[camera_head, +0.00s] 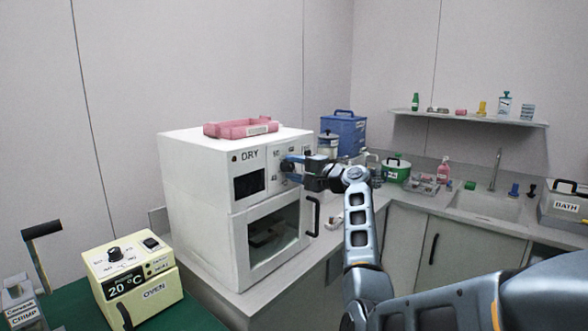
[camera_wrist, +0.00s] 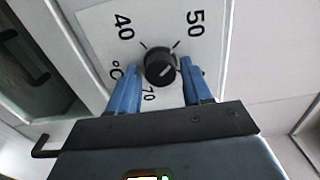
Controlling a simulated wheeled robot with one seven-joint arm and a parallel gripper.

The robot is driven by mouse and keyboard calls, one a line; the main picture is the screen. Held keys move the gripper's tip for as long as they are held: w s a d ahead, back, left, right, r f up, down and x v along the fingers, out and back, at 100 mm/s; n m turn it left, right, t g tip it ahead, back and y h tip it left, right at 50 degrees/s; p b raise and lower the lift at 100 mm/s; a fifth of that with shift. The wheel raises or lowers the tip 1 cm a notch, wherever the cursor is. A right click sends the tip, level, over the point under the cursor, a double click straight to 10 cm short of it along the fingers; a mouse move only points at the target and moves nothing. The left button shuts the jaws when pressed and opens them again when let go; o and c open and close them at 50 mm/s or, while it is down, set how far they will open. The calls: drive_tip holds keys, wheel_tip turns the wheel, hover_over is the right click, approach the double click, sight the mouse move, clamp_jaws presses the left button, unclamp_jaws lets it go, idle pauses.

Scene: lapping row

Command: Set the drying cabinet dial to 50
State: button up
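The white drying cabinet (camera_head: 195,190), marked DRY, stands on the bench at centre left with its door shut. Its round black dial (camera_wrist: 160,67) shows in the wrist view on a pale panel with 40 at upper left, 50 at upper right and 70 below. A short light mark shows on the dial face; which number it points to is hard to tell. My gripper (camera_wrist: 161,68) has its blue fingers on either side of the dial, apart, with a visible gap on the left.
A pink tray (camera_head: 240,128) lies on the cabinet top. The cabinet's door handle (camera_head: 313,216) sticks out below my gripper. A cream oven (camera_head: 140,278) stands at lower left.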

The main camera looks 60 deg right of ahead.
drive_tip(key=shift+o, duration=0.7)
drive_tip(key=b+v, duration=0.1)
drive_tip(key=v, duration=0.6)
drive_tip(key=shift+s+a+b, duration=0.15)
drive_tip(key=shift+s+b, duration=0.15)
drive_tip(key=shift+s, duration=0.1)
